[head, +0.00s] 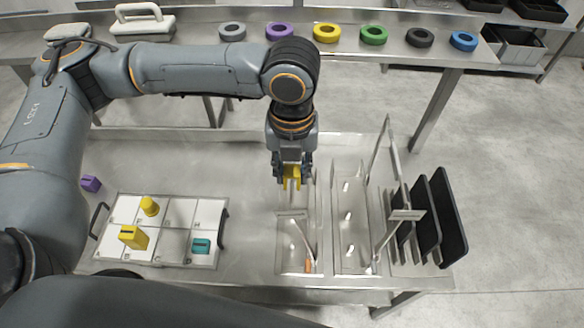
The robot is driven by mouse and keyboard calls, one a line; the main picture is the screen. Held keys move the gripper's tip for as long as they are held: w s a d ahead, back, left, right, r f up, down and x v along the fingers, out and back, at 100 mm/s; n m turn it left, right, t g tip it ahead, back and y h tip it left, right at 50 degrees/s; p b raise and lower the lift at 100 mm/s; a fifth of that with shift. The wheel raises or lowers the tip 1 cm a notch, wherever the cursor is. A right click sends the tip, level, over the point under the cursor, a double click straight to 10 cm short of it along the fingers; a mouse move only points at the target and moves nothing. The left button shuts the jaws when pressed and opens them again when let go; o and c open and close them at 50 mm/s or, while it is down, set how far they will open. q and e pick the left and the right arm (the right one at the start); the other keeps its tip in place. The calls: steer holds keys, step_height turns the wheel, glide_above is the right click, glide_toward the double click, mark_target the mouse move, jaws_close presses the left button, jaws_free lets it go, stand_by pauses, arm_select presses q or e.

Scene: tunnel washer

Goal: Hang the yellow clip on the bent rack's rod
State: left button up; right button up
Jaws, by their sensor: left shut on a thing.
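My left gripper (291,180) points down over the middle of the metal table, shut on the yellow clip (291,172). The clip shows between the fingers, partly hidden by them. It is above a metal bin area, left of the rack. The rack (387,160) is a thin metal frame with slanted bars, right of the gripper and apart from the clip. Which bar is its rod I cannot tell for certain. My right gripper is not in view.
A white compartment tray (175,212) with black handles holds a yellow knobbed piece (149,206), a yellow block (133,237) and a teal block (201,246). A purple block (91,183) lies beside it. Black panels (450,215) stand right of the rack. Several coloured rings line the back shelf.

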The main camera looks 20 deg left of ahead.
mark_target(292, 187)
arm_select(q)
steer(key=shift+f, duration=0.35)
steer(key=shift+f+b, duration=0.55)
steer(key=shift+f, duration=1.3)
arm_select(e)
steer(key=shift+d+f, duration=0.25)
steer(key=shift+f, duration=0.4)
arm_select(q)
steer(key=shift+f, duration=0.3)
steer(key=o, duration=1)
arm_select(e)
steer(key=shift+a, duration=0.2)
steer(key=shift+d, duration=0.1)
